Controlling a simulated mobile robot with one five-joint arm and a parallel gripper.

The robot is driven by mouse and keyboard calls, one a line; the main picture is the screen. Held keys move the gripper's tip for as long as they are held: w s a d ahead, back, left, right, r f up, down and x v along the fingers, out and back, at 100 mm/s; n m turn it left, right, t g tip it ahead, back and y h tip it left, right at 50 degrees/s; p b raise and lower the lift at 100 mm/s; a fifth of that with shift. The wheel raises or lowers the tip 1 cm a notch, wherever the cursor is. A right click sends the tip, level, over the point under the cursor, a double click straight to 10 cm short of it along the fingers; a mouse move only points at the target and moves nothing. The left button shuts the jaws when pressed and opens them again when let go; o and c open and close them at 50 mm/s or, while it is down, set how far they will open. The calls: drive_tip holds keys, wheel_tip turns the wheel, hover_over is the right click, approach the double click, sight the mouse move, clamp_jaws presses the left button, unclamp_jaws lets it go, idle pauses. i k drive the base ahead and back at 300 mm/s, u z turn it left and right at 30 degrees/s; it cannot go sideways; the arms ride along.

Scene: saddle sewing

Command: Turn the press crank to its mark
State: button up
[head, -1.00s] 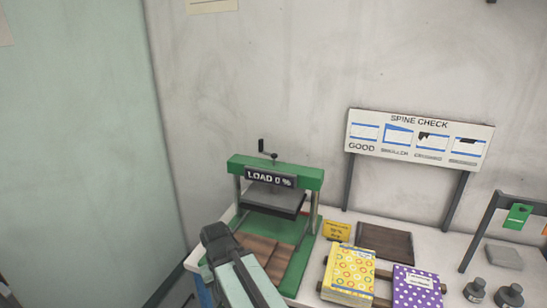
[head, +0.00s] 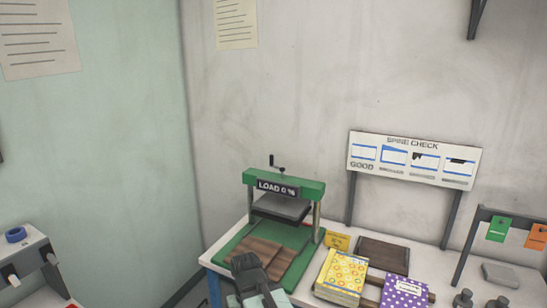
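The green press (head: 284,178) stands at the left end of the white table, with a sign reading "LOAD 0 %" (head: 276,188) on its top beam. The small dark press crank (head: 276,165) sticks up above the beam. Its mark cannot be made out. The grey pressing plate (head: 281,207) hangs above the wooden boards on the green base (head: 238,239). My gripper (head: 245,262) is in front of the press, low and well below the crank, apart from it. Its fingers are too small and dark to tell whether they are open.
A yellow patterned book (head: 342,274) and a purple dotted book (head: 404,293) lie right of the press. Behind them are a yellow card (head: 339,242) and a dark wooden board (head: 383,255). A "SPINE CHECK" sign (head: 413,160) stands behind. Grey weights (head: 463,298) are at right.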

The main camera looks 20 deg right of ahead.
sight(282, 170)
drive_tip(key=z, duration=0.1)
drive_tip(key=i, duration=0.95)
drive_tip(key=u, duration=0.6)
drive_tip(key=i, duration=0.85)
drive_tip(key=u, duration=0.7)
drive_tip(key=k, duration=0.9)
drive_tip(key=u, duration=0.15)
drive_tip(key=i, duration=0.9)
drive_tip(key=z, duration=0.1)
